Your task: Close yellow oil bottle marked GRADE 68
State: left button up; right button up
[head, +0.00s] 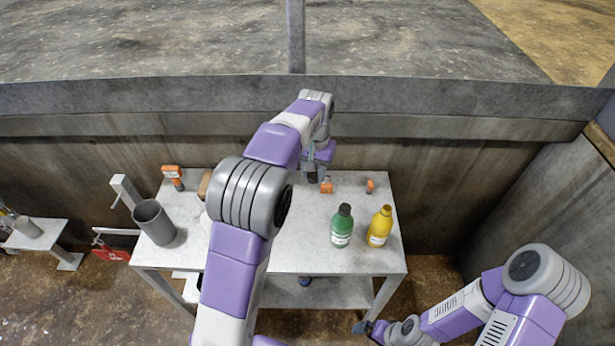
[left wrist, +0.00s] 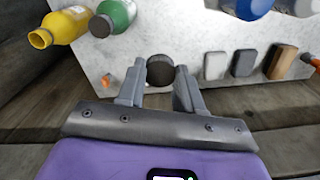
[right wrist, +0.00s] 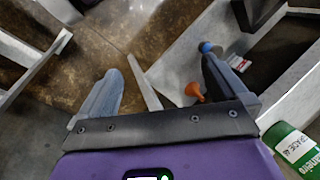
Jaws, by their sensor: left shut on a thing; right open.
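The yellow oil bottle (head: 380,228) stands upright at the table's right front, its narrow yellow neck showing no dark cap. In the left wrist view the yellow bottle (left wrist: 66,25) shows its mouth at upper left; its label cannot be read. My left gripper (left wrist: 160,76) is shut on a dark round cap (left wrist: 161,68), with the bottle apart from it. In the head view my left gripper (head: 316,176) is over the table's back part, partly hidden by its arm. My right gripper (right wrist: 158,85) is open and empty, low in front of the table's right side.
A green bottle (head: 342,227) with a dark cap stands just left of the yellow one. Small orange items (head: 370,186) lie at the table's back. A grey bin (head: 154,223) stands on the left. The table (head: 300,258) is clear in front of the bottles.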

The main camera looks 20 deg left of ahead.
aim_at(381, 226)
jog(key=k, duration=0.5)
jog(key=u, duration=1.3)
jog(key=i, duration=0.75)
jog(key=z, duration=1.9)
